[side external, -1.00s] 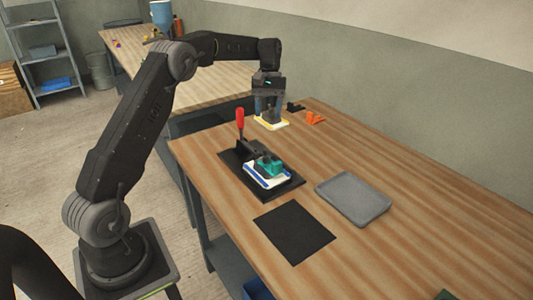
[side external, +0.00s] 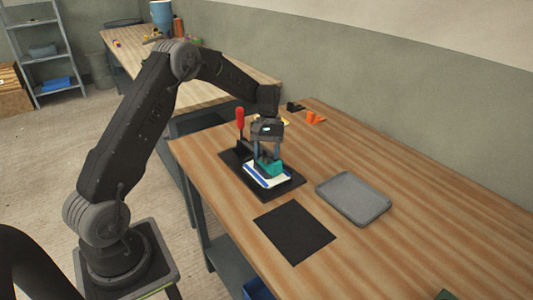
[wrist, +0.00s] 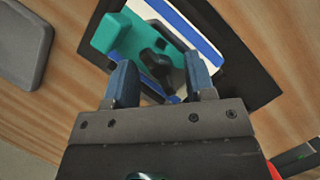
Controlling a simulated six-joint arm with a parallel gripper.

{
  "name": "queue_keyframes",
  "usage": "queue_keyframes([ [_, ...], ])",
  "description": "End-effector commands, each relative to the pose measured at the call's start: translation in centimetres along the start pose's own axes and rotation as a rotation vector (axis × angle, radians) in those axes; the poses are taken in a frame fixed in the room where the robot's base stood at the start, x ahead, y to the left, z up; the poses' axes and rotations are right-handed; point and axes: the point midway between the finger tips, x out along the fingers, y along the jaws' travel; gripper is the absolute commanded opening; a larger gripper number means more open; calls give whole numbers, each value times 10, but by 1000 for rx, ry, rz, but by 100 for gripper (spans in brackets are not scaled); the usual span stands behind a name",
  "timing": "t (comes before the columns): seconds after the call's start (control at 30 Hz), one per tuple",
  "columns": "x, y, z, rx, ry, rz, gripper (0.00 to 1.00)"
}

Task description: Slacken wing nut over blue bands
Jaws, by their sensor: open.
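A white mould with blue bands (side external: 258,178) lies on a black base plate (side external: 290,190); the blue bands show along its edges in the wrist view (wrist: 192,35). A teal block (side external: 270,168) sits on it and also shows in the wrist view (wrist: 121,36). My gripper (side external: 266,152) points down just above the teal block. Its blue fingers (wrist: 160,70) are apart, with the dark piece showing between and beyond them. I cannot tell whether a finger touches it.
A red-handled clamp (side external: 240,120) rises left of my gripper. A yellow-edged piece (side external: 286,121) shows behind it, with an orange part (side external: 315,118) and a small black part (side external: 295,106) nearby. A grey tray (side external: 353,200) and a black mat (side external: 294,232) lie empty in front.

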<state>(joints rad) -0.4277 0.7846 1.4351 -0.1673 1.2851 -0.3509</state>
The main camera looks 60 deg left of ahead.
Motion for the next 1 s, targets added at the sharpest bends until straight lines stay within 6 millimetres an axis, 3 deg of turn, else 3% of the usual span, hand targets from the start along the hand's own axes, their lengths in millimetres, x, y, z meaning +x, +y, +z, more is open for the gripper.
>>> queue_keyframes([
  [0.13,0,0,0,0,0,0,49],
  [0.63,-1,0,0,0,0,0,1],
  [1.0,-1,0,0,0,0,0,1],
])
